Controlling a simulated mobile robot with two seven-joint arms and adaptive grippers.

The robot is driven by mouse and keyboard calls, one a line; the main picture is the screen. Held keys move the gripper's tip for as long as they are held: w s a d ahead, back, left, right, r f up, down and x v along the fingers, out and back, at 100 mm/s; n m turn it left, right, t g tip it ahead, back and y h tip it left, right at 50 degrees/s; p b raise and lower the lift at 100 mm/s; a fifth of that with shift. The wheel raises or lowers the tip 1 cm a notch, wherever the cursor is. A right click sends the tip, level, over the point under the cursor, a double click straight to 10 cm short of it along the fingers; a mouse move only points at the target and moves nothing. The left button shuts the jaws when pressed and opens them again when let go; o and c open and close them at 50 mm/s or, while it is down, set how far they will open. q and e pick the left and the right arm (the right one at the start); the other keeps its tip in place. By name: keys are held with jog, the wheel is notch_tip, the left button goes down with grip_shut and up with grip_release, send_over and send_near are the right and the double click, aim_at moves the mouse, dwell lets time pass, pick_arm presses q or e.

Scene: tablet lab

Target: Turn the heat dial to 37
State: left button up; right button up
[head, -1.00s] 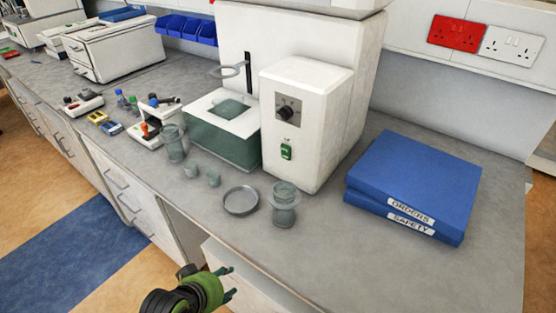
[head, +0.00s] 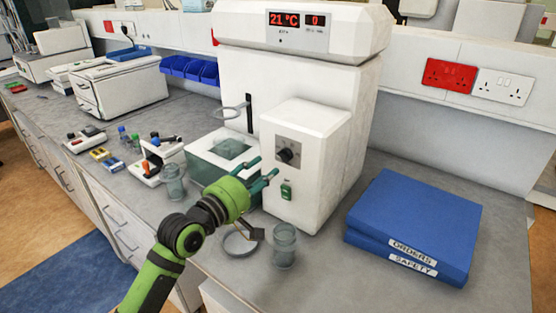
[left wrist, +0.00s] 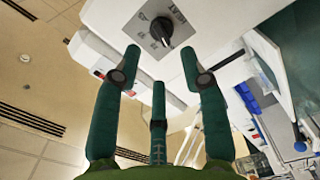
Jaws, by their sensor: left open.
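The heat dial (head: 287,155) is a black knob on a grey plate on the front of the white machine (head: 310,185). In the left wrist view the dial (left wrist: 161,31) shows beyond the fingertips, with lettering on its plate. The machine's red display (head: 297,19) reads 21 °C and 0. My left gripper (head: 266,175) is open and empty, in front of the machine and lower left of the dial in the head view. Its fingers also show in the left wrist view (left wrist: 160,65), apart from the dial. My right gripper is not in view.
A green switch (head: 286,191) sits below the dial. A glass jar (head: 284,246) and a shallow dish (head: 240,240) stand on the bench under my left gripper. A glass-walled bath (head: 222,158) is left of the dial. Blue binders (head: 415,225) lie at the right.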

aim_at(282, 157)
pick_arm(q)
jog(key=p+x, duration=0.1)
jog(key=x, duration=0.4)
jog(key=shift+w+d+r, duration=0.15)
jog(key=shift+d, duration=0.05)
jog(key=shift+w+d+p, duration=0.3)
jog(key=shift+w+d, duration=0.05)
jog(key=shift+w, duration=0.15)
jog(key=shift+c, duration=0.4)
grip_shut()
